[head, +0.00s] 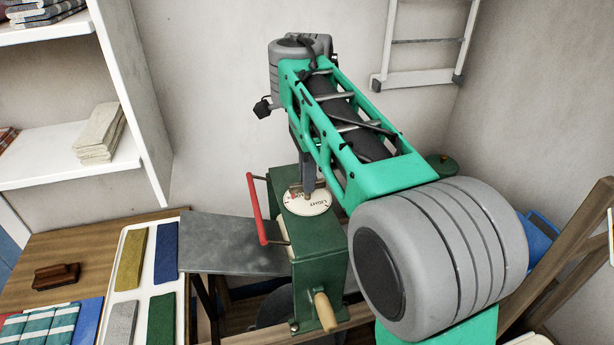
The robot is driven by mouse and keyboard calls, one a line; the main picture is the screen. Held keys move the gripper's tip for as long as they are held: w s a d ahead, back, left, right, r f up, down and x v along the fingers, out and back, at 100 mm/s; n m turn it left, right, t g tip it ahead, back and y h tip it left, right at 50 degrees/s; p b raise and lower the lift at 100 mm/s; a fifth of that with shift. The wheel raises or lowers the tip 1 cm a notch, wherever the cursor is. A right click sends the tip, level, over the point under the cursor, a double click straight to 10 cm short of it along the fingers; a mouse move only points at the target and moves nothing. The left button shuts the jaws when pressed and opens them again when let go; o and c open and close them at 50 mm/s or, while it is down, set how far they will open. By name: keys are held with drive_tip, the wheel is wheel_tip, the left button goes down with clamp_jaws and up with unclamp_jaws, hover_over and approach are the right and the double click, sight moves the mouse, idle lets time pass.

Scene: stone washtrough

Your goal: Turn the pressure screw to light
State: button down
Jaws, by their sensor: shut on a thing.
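A green wringer (316,240) stands in the middle of the head view, with a red bar on its left and a wooden handle at its front. On its top lies a round white dial (318,207) with the word LIGHT, readable on its near right part, and some red marking at its left. The pressure screw (295,188) shows as a small brownish piece above the dial, mostly hidden by my gripper. My gripper (307,186) points down over the dial and is shut on the screw. The fingertips are partly hidden, and I cannot tell which mark the screw points at.
A grey metal board (232,243) extends left of the wringer. A white tray (122,308) of coloured folded cloths and a brown brush (56,276) lie on the wooden table. White shelves (66,156) stand at left, and a wooden frame (565,260) stands at right.

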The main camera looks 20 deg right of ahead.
drive_tip(key=shift+n, duration=0.5)
drive_tip(key=n, duration=0.5)
drive_tip(key=shift+n, duration=0.3)
drive_tip(key=n, duration=1.3)
drive_tip(key=shift+n, duration=0.3)
drive_tip(key=n, duration=0.6)
drive_tip(key=shift+n, duration=0.3)
